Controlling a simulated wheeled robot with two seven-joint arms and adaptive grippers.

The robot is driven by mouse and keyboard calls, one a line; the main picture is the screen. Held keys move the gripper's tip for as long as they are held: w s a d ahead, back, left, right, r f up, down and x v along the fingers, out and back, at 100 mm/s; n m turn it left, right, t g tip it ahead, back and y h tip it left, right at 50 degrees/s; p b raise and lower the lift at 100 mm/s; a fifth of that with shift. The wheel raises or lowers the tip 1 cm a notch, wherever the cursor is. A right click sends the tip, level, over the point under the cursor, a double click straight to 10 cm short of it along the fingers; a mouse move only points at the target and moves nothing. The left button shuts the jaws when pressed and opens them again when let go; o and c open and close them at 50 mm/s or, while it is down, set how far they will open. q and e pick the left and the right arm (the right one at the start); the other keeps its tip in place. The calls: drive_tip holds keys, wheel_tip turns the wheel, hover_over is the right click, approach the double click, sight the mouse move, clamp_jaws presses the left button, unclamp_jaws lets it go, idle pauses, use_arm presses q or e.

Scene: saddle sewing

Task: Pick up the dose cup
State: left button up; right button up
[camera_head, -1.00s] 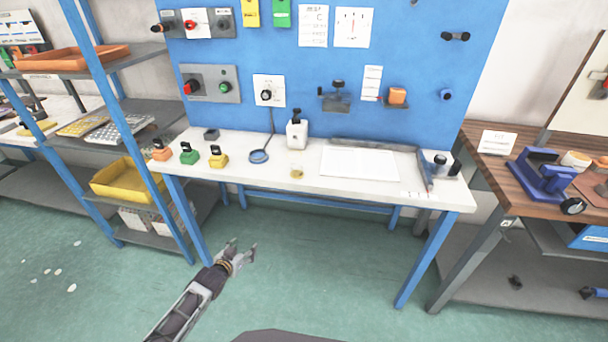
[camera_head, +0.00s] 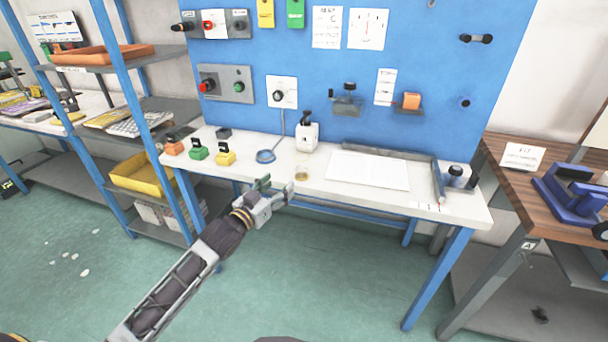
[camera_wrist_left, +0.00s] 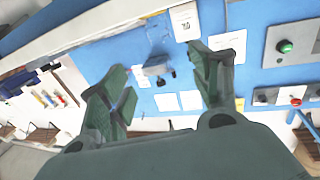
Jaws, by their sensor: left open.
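The dose cup (camera_head: 301,174) is a small clear cup with a yellowish bottom, standing near the front edge of the white bench top (camera_head: 270,173). My left gripper (camera_head: 277,188) is open and empty at the bench's front edge, to the left of the cup and apart from it. In the left wrist view both spread fingers of this gripper (camera_wrist_left: 160,90) show with nothing between them. I cannot make out the cup surely in that view. My right gripper is not in view.
A white pump bottle (camera_head: 307,135) stands behind the cup, a blue ring (camera_head: 265,156) to its left. Orange, green and yellow stamp-like items (camera_head: 198,149) stand at the left. A white sheet (camera_head: 368,170) lies right. A blue shelf post (camera_head: 125,65) rises left.

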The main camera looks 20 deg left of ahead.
sight(302, 171)
use_arm(q)
drive_tip(key=shift+w, duration=0.15)
drive_tip(key=x, duration=0.8)
drive_tip(key=shift+w+b, duration=0.2)
drive_tip(key=shift+b, duration=0.15)
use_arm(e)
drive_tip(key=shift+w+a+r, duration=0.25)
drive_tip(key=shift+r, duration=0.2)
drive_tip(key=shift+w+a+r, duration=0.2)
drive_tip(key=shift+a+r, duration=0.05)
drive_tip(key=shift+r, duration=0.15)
use_arm(q)
drive_tip(key=shift+w+f, duration=0.15)
